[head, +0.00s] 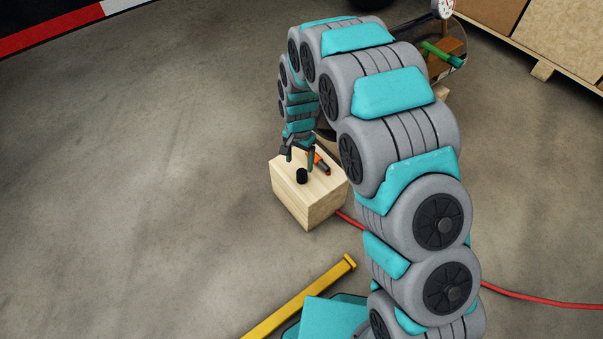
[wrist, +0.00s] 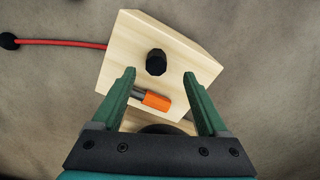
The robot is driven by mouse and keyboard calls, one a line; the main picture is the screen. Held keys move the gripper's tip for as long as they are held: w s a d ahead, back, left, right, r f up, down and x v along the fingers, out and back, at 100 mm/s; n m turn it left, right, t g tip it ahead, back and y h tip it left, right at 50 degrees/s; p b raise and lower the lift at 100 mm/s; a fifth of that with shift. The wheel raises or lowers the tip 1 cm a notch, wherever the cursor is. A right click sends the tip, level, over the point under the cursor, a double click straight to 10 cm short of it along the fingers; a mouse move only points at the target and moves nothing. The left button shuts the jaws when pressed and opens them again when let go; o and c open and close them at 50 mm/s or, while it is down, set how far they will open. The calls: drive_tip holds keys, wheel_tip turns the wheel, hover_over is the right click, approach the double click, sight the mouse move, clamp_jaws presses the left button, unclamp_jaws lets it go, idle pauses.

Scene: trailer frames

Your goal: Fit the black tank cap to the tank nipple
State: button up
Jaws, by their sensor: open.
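The black cap (head: 302,176) stands on top of a pale wooden block (head: 310,207). It also shows in the wrist view (wrist: 156,62), a little beyond my fingertips and roughly centred between them. My gripper (head: 300,163) is open above the block, and its two green fingers (wrist: 158,80) are apart with nothing held. An orange-and-grey tool (head: 321,165) lies on the block near one finger; in the wrist view the orange part (wrist: 156,101) lies between the fingers. I cannot make out the tank nipple; my arm hides part of the equipment at the upper right.
A red hose (head: 540,300) runs along the floor behind my arm. A yellow bar (head: 305,297) lies in front of the block. A gauge (head: 443,8) and a green handle (head: 440,54) show at the upper right, near a pallet of boxes (head: 545,40). The floor at left is clear.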

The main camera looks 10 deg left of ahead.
sight(303, 171)
drive_tip(key=shift+f, duration=0.1)
wheel_tip(303, 171, down, 2)
drive_tip(key=shift+d+f, duration=0.1)
drive_tip(key=shift+f, duration=0.05)
drive_tip(key=shift+f, duration=0.1)
idle(0.4)
drive_tip(key=shift+w+d+f, duration=0.1)
drive_tip(key=shift+f, duration=0.75)
drive_tip(key=shift+w+d+f, duration=0.15)
drive_tip(key=shift+f, duration=0.7)
drive_tip(key=shift+w+d+f, duration=0.1)
drive_tip(key=shift+f, duration=0.75)
clamp_jaws()
